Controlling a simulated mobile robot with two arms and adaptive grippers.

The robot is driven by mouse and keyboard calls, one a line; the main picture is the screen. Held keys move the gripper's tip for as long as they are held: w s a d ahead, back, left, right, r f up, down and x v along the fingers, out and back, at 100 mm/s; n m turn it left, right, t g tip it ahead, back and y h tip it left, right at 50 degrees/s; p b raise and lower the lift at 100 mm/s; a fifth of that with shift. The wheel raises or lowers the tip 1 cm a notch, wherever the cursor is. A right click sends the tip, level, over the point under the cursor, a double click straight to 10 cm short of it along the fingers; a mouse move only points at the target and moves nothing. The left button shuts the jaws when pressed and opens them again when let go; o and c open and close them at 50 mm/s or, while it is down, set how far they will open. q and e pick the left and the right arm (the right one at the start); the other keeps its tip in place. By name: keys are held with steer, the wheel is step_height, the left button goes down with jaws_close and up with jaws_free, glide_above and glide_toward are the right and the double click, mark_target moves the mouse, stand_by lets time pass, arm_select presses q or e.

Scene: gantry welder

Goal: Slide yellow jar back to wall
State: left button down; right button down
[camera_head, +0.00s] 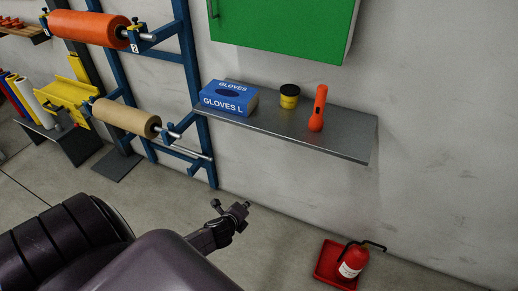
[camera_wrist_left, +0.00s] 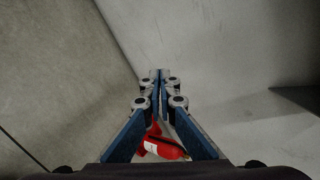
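The yellow jar (camera_head: 289,101) with a black lid stands upright on the grey wall shelf (camera_head: 340,136) in the head view. It stands between the blue glove box and the orange flashlight, on the rear half of the shelf. Whether it touches the wall (camera_head: 420,70) is hard to tell. My left gripper (camera_head: 242,209) is below and in front of the shelf, well apart from the jar. In the left wrist view its fingertips (camera_wrist_left: 158,76) meet, with nothing held between them. My right gripper is not in view.
A blue glove box (camera_head: 229,98) is left of the jar and an orange flashlight (camera_head: 318,108) stands to its right. A green cabinet (camera_head: 282,25) hangs above. A blue roll rack (camera_head: 190,65) is left of the shelf. A red extinguisher (camera_head: 353,261) stands on the floor.

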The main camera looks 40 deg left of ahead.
arm_select(q)
steer(key=s+d+f+n+g+h+p, duration=0.1)
steer(key=s+d+f+n+g+p, duration=0.25)
steer(key=s+f, duration=0.7)
steer(key=s+d+f+n+g, duration=0.1)
steer(key=s+d+f+n, duration=0.2)
steer(key=s, duration=0.7)
steer(key=s+d+f+n+g+h+p, duration=0.1)
steer(key=s+d+f+n+g, duration=0.1)
steer(key=s+d+n, duration=0.4)
steer(key=s+d+f+n+g+h+p, duration=0.1)
steer(key=s+d+f+n, duration=0.3)
steer(key=s, duration=1)
steer(key=shift+s+d+n+g, duration=0.2)
steer(key=shift+d+n+g, duration=0.15)
steer(key=shift+d+g, duration=0.35)
steer(key=c, duration=2.7)
jaws_free()
steer(key=shift+f, duration=0.1)
